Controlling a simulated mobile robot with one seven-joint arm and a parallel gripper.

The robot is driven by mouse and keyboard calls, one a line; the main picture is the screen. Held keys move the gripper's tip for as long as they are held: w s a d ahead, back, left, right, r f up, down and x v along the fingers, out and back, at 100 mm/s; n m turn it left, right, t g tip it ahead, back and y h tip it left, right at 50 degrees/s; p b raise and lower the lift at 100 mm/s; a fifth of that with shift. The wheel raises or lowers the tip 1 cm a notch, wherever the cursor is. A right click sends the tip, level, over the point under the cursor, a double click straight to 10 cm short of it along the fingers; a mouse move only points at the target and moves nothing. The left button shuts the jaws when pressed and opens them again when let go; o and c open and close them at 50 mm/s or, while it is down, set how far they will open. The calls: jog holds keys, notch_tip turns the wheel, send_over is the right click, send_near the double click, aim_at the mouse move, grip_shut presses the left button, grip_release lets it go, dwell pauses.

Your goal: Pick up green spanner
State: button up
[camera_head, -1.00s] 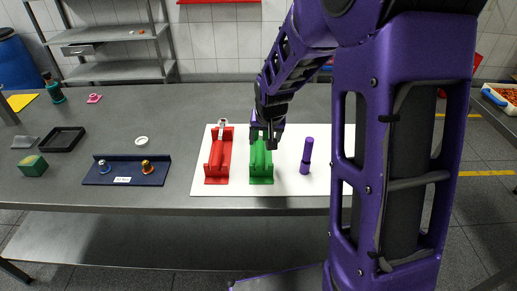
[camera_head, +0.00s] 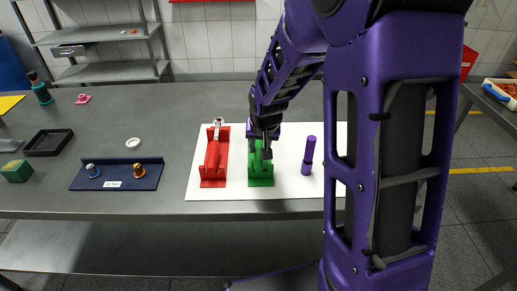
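A green holder (camera_head: 261,180) stands on the white mat, with a long green piece (camera_head: 259,162) along its top that may be the green spanner's handle. My gripper (camera_head: 264,154) points down at the holder's upper part. The gripper and my purple arm hide the far end of the holder, so no spanner head shows there. I cannot tell whether the fingers touch or hold anything. To the left, a red holder (camera_head: 213,182) carries a red-handled tool with a pale metal head (camera_head: 219,122) sticking out at the far end.
A purple cylinder (camera_head: 308,155) stands upright to the right on the white mat (camera_head: 290,190). A dark blue holder (camera_head: 118,180), a white ring (camera_head: 133,142), a black tray (camera_head: 48,142) and a green block (camera_head: 17,171) are on the grey table (camera_head: 200,95) to the left.

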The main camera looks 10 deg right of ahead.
grip_shut()
